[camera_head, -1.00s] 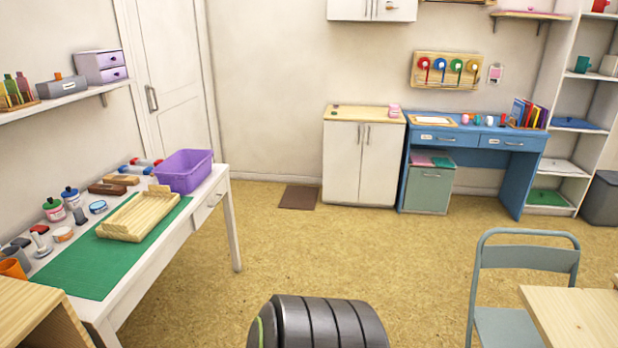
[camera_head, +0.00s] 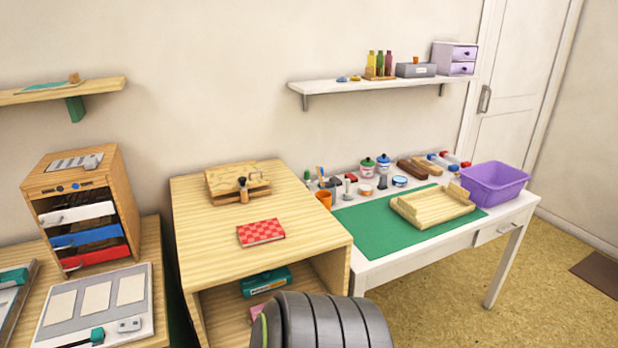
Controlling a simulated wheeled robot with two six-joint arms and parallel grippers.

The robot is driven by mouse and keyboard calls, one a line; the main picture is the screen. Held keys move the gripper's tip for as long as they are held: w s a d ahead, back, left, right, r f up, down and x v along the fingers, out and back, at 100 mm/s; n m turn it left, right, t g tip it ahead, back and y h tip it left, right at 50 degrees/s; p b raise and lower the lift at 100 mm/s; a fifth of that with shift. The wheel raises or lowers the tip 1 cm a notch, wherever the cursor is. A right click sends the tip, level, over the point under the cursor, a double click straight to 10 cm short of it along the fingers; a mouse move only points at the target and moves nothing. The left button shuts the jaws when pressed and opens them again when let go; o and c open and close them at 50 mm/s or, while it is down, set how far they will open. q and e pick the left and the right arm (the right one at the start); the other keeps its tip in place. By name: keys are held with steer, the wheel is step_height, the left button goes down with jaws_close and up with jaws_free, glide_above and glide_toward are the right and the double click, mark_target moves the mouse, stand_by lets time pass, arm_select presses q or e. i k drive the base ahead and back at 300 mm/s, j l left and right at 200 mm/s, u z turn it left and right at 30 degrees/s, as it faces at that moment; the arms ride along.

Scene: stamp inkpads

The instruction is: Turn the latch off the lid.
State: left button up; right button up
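A flat wooden box (camera_head: 222,189) lies on top of the wooden cabinet (camera_head: 190,225), near the back. Its lid (camera_head: 228,176) is a thin wooden plate with markings too small to read. A small dark latch (camera_head: 242,183) with a round knob stands at the front edge of the lid. From here I cannot tell exactly how the latch lies over the lid. Neither of my grippers is in view.
A red checkered book (camera_head: 261,233) lies on the cabinet in front of the box. A small drawer unit (camera_head: 78,182) stands on a lower bench at left. At right, a white table bears a green mat (camera_head: 370,226), wooden tray (camera_head: 432,205) and purple bin (camera_head: 493,184).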

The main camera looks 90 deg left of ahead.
mark_target(241, 180)
steer(key=l+u, duration=0.1)
steer(key=u, duration=3.1)
